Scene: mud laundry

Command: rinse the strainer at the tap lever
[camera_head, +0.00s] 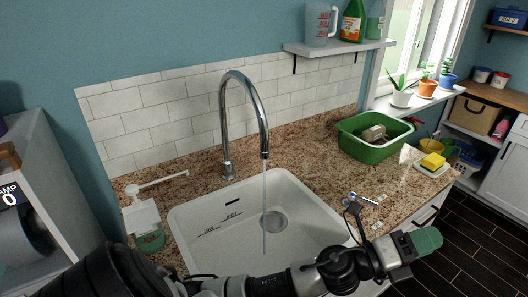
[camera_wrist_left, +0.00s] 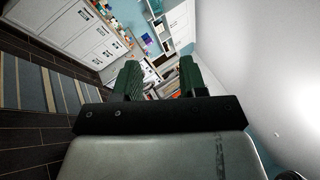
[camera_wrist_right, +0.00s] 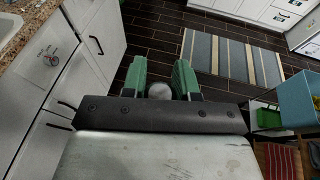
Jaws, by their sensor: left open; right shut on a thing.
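The chrome tap (camera_head: 230,120) stands behind the white sink (camera_head: 190,225), and a thin stream of water (camera_head: 264,205) falls from its spout into the sink. A small chrome lever (camera_head: 358,200) is on the counter just right of the sink. My left gripper (camera_head: 425,241) is right of the sink's front corner, its arm crossing in front of the sink; its fingers stand apart and empty in the left wrist view (camera_wrist_left: 158,80). My right gripper (camera_wrist_right: 159,82) is shut on a round grey thing (camera_wrist_right: 159,91), mostly hidden between its fingers; I cannot tell whether it is the strainer.
A green tub (camera_head: 362,148) holding several things stands on the counter at right, with a yellow sponge (camera_head: 432,161) near it. A soap dispenser (camera_head: 146,225) is left of the sink. A striped rug (camera_wrist_right: 235,60) and white cabinets (camera_wrist_right: 98,35) show in the right wrist view.

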